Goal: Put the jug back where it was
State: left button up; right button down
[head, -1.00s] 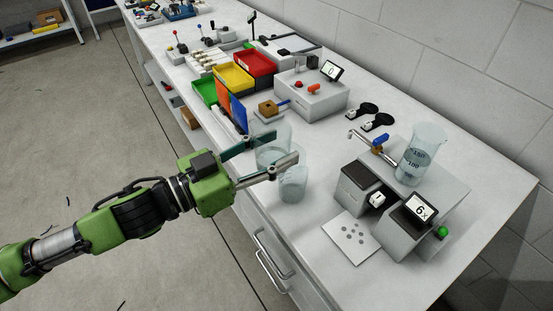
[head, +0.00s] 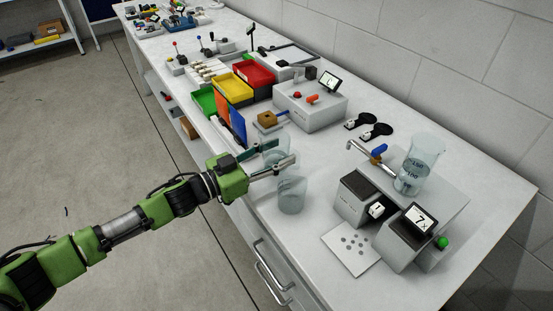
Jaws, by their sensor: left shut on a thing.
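My left gripper (head: 287,150) is over the near edge of the bench, with its fingers on a clear glass vessel (head: 277,150), which I take to be the jug. The fingers hide part of it, and I cannot tell whether its base touches the bench. A second clear vessel (head: 291,195) stands just in front of the gripper, overlapping the near finger in the picture. A clear marked beaker (head: 416,165) with liquid low in it stands upright on the grey block at the right. My right gripper is not in view.
A metal tap with a blue handle (head: 379,150) is beside the beaker. Colored bins (head: 233,90) and a grey device (head: 312,108) lie behind the gripper. The bench's near right corner is clear.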

pick_arm(q)
jog(key=shift+f, duration=0.95)
jog(key=shift+f, duration=0.1)
jog(key=shift+f, duration=0.15)
jog(key=o, duration=1.3)
